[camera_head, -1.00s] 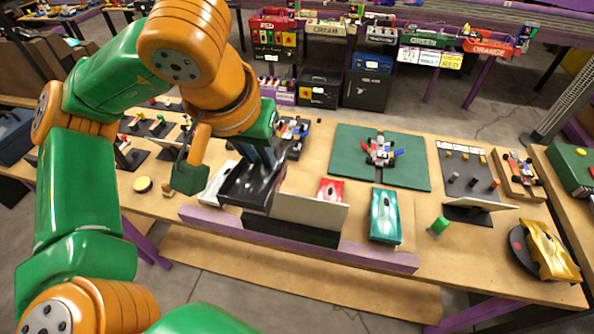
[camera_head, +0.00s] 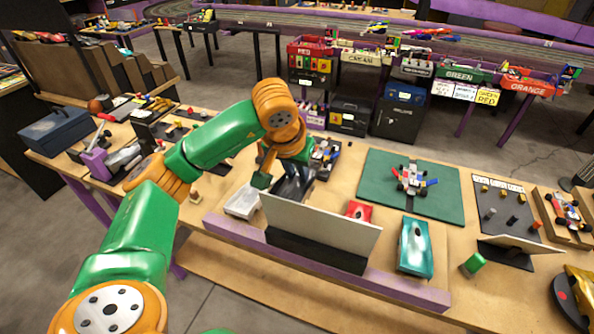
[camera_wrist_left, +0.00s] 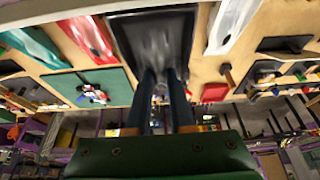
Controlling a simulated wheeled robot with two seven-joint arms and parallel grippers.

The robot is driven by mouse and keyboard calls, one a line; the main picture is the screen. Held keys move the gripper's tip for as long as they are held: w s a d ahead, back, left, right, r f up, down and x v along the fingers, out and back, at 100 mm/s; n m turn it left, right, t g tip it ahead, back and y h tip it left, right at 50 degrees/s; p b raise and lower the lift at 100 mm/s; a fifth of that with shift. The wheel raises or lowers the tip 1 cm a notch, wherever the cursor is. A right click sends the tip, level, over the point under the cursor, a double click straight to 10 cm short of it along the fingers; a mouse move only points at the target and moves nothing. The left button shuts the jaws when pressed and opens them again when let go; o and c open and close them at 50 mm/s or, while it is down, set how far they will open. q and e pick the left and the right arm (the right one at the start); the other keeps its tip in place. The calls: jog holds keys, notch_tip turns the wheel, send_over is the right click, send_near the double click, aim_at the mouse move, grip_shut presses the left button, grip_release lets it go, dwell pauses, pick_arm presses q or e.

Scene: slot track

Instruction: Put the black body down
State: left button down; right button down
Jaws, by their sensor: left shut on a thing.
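The black body (camera_head: 293,186) is partly hidden behind a white board in the head view. It fills the top centre of the left wrist view (camera_wrist_left: 152,40). My left gripper (camera_head: 278,172) is shut on it, with both fingers against its near end in the wrist view (camera_wrist_left: 164,82). The body is between the white body (camera_head: 243,202) and the red body (camera_head: 360,210). I cannot tell whether it touches the table. The right gripper is not in view.
The white board (camera_head: 320,228) stands upright at the table's front edge. A teal body (camera_head: 415,248) lies right of the red one. A green mat (camera_head: 440,200) carries a chassis (camera_head: 411,178). A green cylinder (camera_head: 474,262) is on the bench at right.

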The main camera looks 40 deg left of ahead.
pick_arm(q)
jog(key=shift+f+b, duration=0.5)
jog(key=shift+f, duration=0.15)
jog(key=c, duration=0.8)
grip_release()
jog(key=shift+r+p, duration=0.35)
jog(key=p+v, duration=0.3)
jog(key=v, duration=0.9)
jog(key=shift+s+r, duration=0.1)
jog(key=shift+r, duration=0.2)
